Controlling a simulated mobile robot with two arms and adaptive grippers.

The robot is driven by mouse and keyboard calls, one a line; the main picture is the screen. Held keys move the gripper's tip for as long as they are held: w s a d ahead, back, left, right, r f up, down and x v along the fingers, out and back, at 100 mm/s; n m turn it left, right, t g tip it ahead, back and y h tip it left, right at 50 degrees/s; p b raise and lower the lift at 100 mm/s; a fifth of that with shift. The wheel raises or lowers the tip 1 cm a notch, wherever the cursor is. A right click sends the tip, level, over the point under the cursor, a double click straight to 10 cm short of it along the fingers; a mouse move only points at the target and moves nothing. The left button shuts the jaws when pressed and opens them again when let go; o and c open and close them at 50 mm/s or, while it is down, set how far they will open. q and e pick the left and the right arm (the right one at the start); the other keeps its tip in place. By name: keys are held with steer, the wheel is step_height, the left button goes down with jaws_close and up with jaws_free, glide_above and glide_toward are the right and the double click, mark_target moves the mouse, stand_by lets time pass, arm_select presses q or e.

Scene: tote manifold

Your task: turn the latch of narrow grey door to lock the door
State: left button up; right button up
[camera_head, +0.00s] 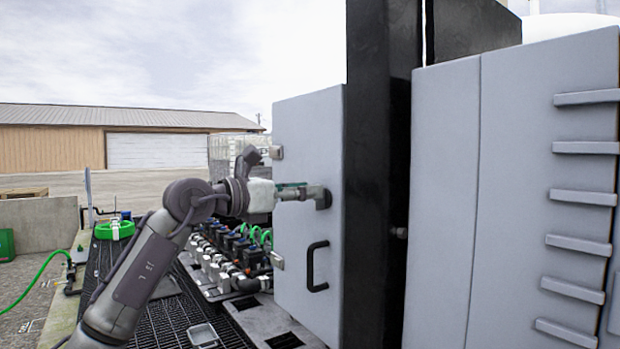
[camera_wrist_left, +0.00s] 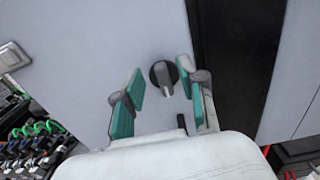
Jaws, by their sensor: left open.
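The narrow grey door (camera_head: 302,130) stands left of the black post. Its latch (camera_head: 323,198), a grey knob on a dark round base, is at the door's right side, partly behind my fingers. The left wrist view shows the latch (camera_wrist_left: 165,76) between my two teal fingertips, its knob pointing roughly up and down. My left gripper (camera_head: 304,192) is open in front of the latch, one finger on each side in the picture. I cannot tell whether they touch it. A black handle (camera_head: 316,267) is below the latch. My right gripper is not in view.
A black post (camera_head: 380,180) stands right of the door, with a wider grey cabinet (camera_head: 445,200) beyond it. Several valves and pipes (camera_head: 225,255) are left of the door, low by the dark grating (camera_head: 175,315). Metal hinges (camera_head: 277,152) are on the door's left edge.

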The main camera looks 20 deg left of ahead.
arm_select(q)
steer(key=shift+x, duration=0.9)
steer(key=shift+c, duration=0.3)
jaws_close()
steer(key=shift+a, duration=0.1)
steer(key=shift+w+a+f+n+b, duration=0.2)
steer(key=shift+a+f+n+b, duration=0.1)
steer(key=shift+n, duration=2.7)
steer(key=shift+w+a+f+n+b, duration=0.15)
steer(key=shift+a+f+n+b, duration=0.15)
steer(key=shift+n, duration=2.7)
steer(key=shift+w+a+f+n+b, duration=0.15)
steer(key=shift+w+f+n+b, duration=0.15)
steer(key=shift+n, duration=2.7)
steer(key=shift+s, duration=0.1)
